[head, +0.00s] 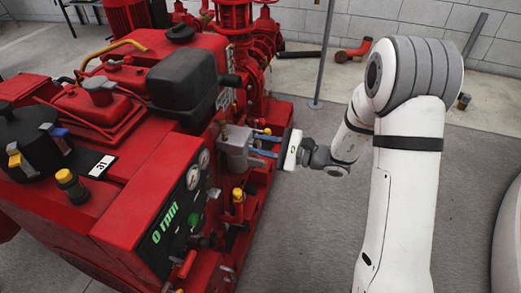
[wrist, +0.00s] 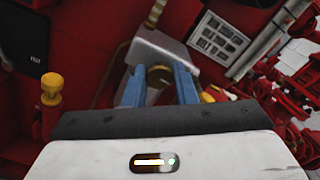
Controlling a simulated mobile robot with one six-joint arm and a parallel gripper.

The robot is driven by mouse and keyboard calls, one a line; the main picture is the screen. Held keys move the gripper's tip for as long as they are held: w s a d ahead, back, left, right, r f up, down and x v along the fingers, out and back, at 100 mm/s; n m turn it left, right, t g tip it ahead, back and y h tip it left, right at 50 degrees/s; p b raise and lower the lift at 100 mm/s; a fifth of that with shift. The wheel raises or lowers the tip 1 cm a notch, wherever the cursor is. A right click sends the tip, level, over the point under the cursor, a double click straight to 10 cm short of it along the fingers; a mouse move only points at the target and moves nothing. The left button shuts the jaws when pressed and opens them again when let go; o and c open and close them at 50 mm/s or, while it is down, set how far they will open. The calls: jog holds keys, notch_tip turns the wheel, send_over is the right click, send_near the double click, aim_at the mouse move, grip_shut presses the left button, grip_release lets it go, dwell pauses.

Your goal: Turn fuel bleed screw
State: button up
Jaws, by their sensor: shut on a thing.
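The fuel bleed screw (wrist: 159,76) shows in the wrist view as a small brass-coloured round piece on the front of a grey metal block. My gripper (wrist: 160,82) has its two blue fingers on either side of this screw and is shut on it. In the head view my gripper (head: 265,146) reaches from the right to the grey block (head: 237,148) on the side of the red pumpset. The screw itself is too small and hidden to make out in the head view.
A panel with gauges and a green "0 rpm" display (head: 163,224) lies below left of the block. A yellow-topped fitting (head: 238,195) stands close below my gripper. A black box (head: 182,79) sits above it. Grey floor (head: 310,230) to the right is clear.

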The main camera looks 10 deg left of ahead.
jog(key=shift+f+n+b, duration=0.15)
jog(key=shift+n+b, duration=0.3)
jog(key=shift+n, duration=0.25)
jog(key=o, duration=1)
jog(key=shift+d+r, duration=0.1)
jog(key=shift+r, duration=0.1)
jog(key=s+d+p, duration=0.1)
jog(key=d+p, duration=0.1)
jog(key=d, duration=0.5)
jog(key=shift+d, duration=0.3)
